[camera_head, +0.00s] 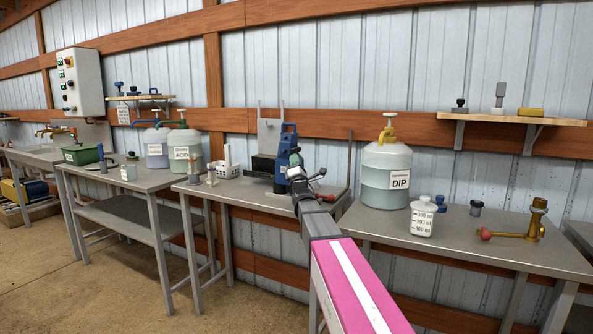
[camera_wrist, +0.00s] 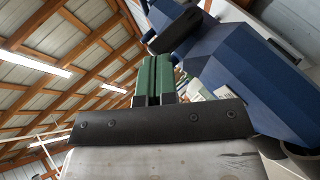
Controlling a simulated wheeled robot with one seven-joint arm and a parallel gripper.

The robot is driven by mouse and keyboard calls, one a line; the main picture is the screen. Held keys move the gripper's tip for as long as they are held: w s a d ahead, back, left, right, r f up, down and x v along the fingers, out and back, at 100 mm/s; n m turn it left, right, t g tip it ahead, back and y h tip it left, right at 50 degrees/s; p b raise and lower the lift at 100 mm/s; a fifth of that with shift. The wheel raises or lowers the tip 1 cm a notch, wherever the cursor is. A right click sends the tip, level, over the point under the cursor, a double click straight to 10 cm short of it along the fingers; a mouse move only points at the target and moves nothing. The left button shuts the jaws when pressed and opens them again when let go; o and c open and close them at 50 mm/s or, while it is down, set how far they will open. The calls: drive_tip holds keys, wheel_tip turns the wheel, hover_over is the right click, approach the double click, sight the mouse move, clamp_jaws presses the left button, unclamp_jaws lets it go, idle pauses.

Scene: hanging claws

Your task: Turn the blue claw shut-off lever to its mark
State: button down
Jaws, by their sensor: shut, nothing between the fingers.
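The blue claw unit (camera_head: 289,131) stands on the middle table, partly hidden behind my arm. In the wrist view its large blue body (camera_wrist: 255,85) fills the right side, close beside my fingers. A dark blue bar-like part (camera_wrist: 174,30) lies just beyond the fingertips; I cannot tell whether it is the shut-off lever or whether they touch it. The mark is not clear in either view. My gripper (camera_head: 296,160) is in front of the blue unit. Its green fingers (camera_wrist: 155,78) are shut together with nothing between them.
A DIP jug (camera_head: 388,172), a white bottle (camera_head: 422,216) and a brass fitting (camera_head: 520,232) with a red knob stand on the right table. An ACID jug (camera_head: 183,148) stands farther left.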

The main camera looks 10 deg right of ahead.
drive_tip(key=shift+w+r, duration=0.25)
drive_tip(key=shift+r, duration=0.05)
drive_tip(key=shift+r, duration=0.1)
drive_tip(key=shift+s+r+m+g+h, duration=0.15)
drive_tip(key=shift+m+g+h, duration=0.15)
drive_tip(key=shift+m+h, duration=0.15)
